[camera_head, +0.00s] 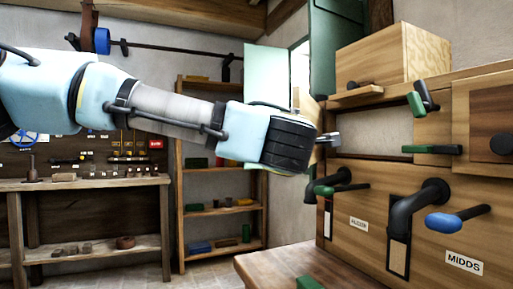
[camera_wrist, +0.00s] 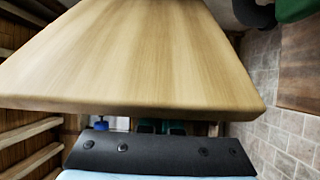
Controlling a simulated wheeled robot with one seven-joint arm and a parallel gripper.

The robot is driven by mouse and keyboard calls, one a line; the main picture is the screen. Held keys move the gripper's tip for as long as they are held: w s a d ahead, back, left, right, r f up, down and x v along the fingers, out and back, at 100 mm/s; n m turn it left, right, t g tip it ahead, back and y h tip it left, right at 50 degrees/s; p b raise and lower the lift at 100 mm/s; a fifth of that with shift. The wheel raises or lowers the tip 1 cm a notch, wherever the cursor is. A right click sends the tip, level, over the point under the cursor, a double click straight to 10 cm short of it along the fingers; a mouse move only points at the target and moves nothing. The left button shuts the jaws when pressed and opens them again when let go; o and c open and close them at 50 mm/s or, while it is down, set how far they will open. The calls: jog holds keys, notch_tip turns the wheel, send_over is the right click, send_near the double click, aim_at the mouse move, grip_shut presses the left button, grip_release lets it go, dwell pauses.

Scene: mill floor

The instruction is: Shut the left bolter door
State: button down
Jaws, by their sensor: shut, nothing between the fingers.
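The bolter is a wooden cabinet at the right of the head view, with an open, pale-lined compartment (camera_head: 370,130) in its front. A light wooden panel, apparently the left bolter door (camera_wrist: 150,55), fills the upper middle of the wrist view. In the head view only a narrow strip of it seems to show, swung out behind my wrist. My gripper (camera_head: 332,139) is shut and empty, in front of the compartment's left edge. In the wrist view its fingers are hidden by the panel; I cannot tell whether they touch it.
A closed door with a dark round knob (camera_head: 503,145) is at the far right. Green-handled levers (camera_head: 432,149) and black spouts (camera_head: 408,215) with a blue handle (camera_head: 442,222) stick out from the front. A wooden bench (camera_head: 290,270) stands below. Shelves (camera_head: 223,166) stand behind my arm.

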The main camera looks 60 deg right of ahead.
jog(key=s+d, duration=0.2)
jog(key=s, duration=0.6)
jog(key=s+d, duration=0.3)
jog(key=s, duration=0.6)
jog(key=shift+n+t+p, duration=0.3)
jog(key=shift+t+p, duration=0.1)
jog(key=shift+p, duration=0.05)
jog(key=shift+s, duration=0.1)
jog(key=shift+a, duration=0.15)
jog(key=b+v, duration=0.1)
jog(key=v, duration=0.9)
jog(key=shift+s+a, duration=0.2)
jog(key=shift+s, duration=0.05)
